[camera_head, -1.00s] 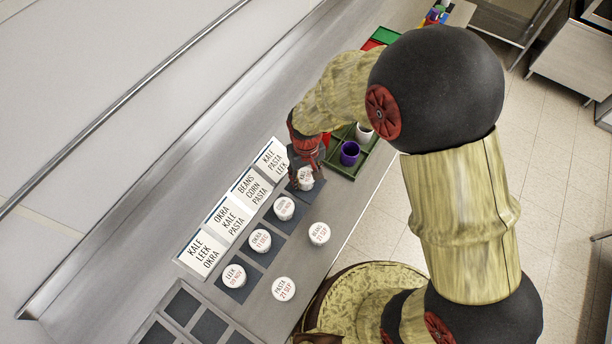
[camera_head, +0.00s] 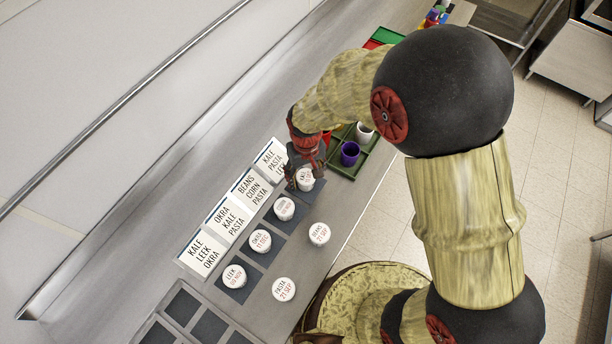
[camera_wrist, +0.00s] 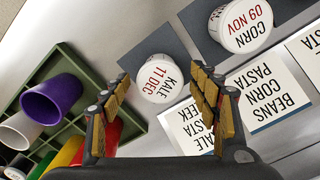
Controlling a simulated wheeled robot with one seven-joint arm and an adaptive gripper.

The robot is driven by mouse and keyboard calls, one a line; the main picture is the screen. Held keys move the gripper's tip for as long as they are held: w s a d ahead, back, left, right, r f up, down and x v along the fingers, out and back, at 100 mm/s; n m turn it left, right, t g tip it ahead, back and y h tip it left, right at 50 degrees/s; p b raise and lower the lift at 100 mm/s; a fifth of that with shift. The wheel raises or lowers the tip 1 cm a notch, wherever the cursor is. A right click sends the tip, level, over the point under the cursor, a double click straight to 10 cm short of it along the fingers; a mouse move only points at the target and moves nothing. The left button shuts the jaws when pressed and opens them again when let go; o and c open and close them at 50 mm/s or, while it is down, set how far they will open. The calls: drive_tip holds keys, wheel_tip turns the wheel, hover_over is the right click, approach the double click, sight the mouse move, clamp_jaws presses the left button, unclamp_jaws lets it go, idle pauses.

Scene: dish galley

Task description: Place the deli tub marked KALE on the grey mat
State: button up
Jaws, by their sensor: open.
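The white deli tub marked KALE (camera_head: 304,180) stands upright on a dark grey square mat (camera_head: 318,187) at the far end of a row. It also shows in the wrist view (camera_wrist: 157,79), its lid reading KALE 11 DEC. My gripper (camera_head: 304,176) is open at this tub. In the wrist view the fingers (camera_wrist: 163,92) are spread, with the tub's lid between and beyond their tips. I cannot tell whether either finger touches it. Other dark grey mats lie under the CORN tub (camera_head: 284,208), OKRA tub (camera_head: 260,241) and LEEK tub (camera_head: 234,275).
BEANS tub (camera_head: 319,233) and PASTA tub (camera_head: 284,288) stand on bare counter nearer the front edge. Printed name cards (camera_head: 201,254) line the mats' back side. A green rack with a purple cup (camera_head: 350,153) is close beyond my gripper. A compartmented tray (camera_head: 160,318) lies at lower left.

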sight(306, 177)
drive_tip(key=d+r+m+t+p, duration=0.1)
drive_tip(key=d+r, duration=0.2)
drive_tip(key=r, duration=0.7)
drive_tip(key=d+r, duration=0.3)
drive_tip(key=r, duration=0.6)
drive_tip(key=s+d+r+m+t, duration=0.4)
drive_tip(key=s+d+r, duration=0.9)
drive_tip(key=d, duration=0.1)
drive_tip(key=shift+s+d+r+t, duration=0.3)
drive_tip(key=shift+d+r, duration=0.05)
drive_tip(key=shift+d, duration=0.05)
wheel_tip(306, 177, down, 8)
drive_tip(key=b, duration=0.8)
drive_tip(key=shift+f, duration=0.25)
